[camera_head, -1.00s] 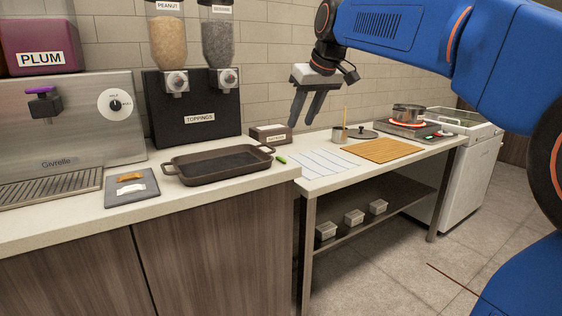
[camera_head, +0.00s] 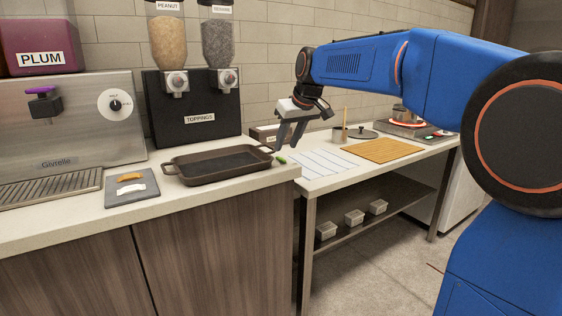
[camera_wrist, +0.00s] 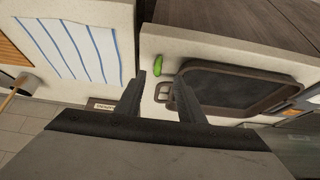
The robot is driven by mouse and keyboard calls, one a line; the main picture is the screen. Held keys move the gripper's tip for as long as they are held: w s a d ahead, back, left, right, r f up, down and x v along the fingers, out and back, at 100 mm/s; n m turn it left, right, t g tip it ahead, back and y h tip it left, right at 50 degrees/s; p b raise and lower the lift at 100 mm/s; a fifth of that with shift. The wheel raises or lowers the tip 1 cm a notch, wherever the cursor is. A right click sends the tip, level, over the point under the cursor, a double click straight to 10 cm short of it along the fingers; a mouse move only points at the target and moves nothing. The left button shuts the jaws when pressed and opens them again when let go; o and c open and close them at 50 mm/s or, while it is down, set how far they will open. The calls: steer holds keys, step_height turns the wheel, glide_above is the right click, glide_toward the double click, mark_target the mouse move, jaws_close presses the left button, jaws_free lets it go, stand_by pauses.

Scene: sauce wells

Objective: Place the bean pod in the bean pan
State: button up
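The green bean pod (camera_head: 281,160) lies on the pale counter just right of the dark pan's handle. It also shows in the wrist view (camera_wrist: 130,64), near the counter's edge. The dark rectangular pan (camera_head: 178,174) stands on the counter and looks empty; in the wrist view its rim (camera_wrist: 262,69) is to the right of the pod. My gripper (camera_head: 287,149) is open and empty, pointing down close to the pod and the pan's right handle.
A grey slate (camera_head: 146,196) with two small pieces lies left of the pan. A toppings dispenser (camera_head: 160,130) and a small labelled box (camera_head: 258,133) stand behind. A striped cloth (camera_head: 318,163) and a wooden mat (camera_head: 385,151) lie on the table to the right.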

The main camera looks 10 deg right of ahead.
mark_target(282, 158)
steer(key=shift+x, duration=2.85)
steer(key=shift+d, duration=0.2)
jaws_close()
